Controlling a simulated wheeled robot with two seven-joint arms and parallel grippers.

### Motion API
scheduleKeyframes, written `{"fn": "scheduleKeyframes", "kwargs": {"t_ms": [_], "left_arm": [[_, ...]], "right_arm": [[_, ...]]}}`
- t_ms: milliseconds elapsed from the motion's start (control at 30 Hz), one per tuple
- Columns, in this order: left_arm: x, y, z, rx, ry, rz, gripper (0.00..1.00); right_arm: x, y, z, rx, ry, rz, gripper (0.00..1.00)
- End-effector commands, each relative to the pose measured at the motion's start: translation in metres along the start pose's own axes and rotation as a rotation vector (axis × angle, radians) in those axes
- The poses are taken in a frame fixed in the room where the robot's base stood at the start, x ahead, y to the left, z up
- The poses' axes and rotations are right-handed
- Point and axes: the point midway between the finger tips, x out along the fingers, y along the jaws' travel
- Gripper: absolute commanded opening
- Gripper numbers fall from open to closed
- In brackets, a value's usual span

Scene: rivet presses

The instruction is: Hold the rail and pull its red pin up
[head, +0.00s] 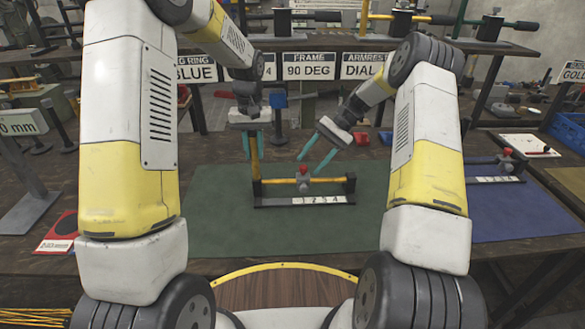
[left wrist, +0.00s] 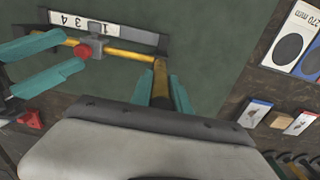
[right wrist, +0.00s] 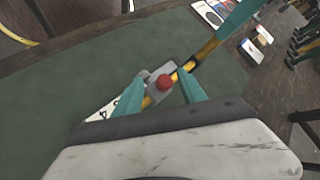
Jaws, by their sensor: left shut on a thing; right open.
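The rail is a yellow bar (head: 280,181) between two dark end posts on a black base (head: 268,203) with a numbered label. A grey block (left wrist: 96,45) sits on the bar and carries the red pin (head: 303,168), which is still in the block. At the left end an upright yellow bar (head: 254,158) rises. My left gripper (head: 253,150) is shut on this upright bar. My right gripper (head: 306,167) is open and tilted, with its teal fingertips close above the red pin. In the right wrist view the red pin (right wrist: 164,82) shows between the fingers, which look apart from it.
The rail stands on a green mat (head: 215,225). A blue mat (head: 510,208) with a similar rail lies to the right. A red-topped card (head: 62,230) lies at the left. Behind are signs (head: 310,68) and a shelf with tools. The mat's front is clear.

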Motion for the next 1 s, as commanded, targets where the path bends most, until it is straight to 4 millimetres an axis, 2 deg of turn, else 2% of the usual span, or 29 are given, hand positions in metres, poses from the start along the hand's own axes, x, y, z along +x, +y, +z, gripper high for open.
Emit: {"fn": "scheduleKeyframes", "kwargs": {"t_ms": [33,200,333,533,667,1000], "left_arm": [[0.000,0.001,0.000,-0.001,0.002,0.001,0.00],[0.000,0.001,0.000,-0.001,0.002,0.001,0.00],[0.000,0.001,0.000,-0.001,0.001,0.001,0.00],[0.000,0.001,0.000,0.000,0.001,0.001,0.00],[0.000,0.001,0.000,0.000,0.001,0.002,0.00],[0.000,0.001,0.000,0.000,0.001,0.002,0.00]], "right_arm": [[-0.005,0.011,-0.011,0.128,-0.069,-0.110,0.48],[-0.017,0.026,-0.026,0.462,-0.315,-0.344,0.48],[-0.027,0.038,-0.033,0.607,-0.458,-0.442,0.48],[-0.031,0.042,-0.036,0.687,-0.549,-0.493,0.48],[-0.020,0.033,-0.031,0.691,-0.554,-0.492,0.48],[0.031,-0.006,-0.010,0.689,-0.552,-0.490,0.48]]}}
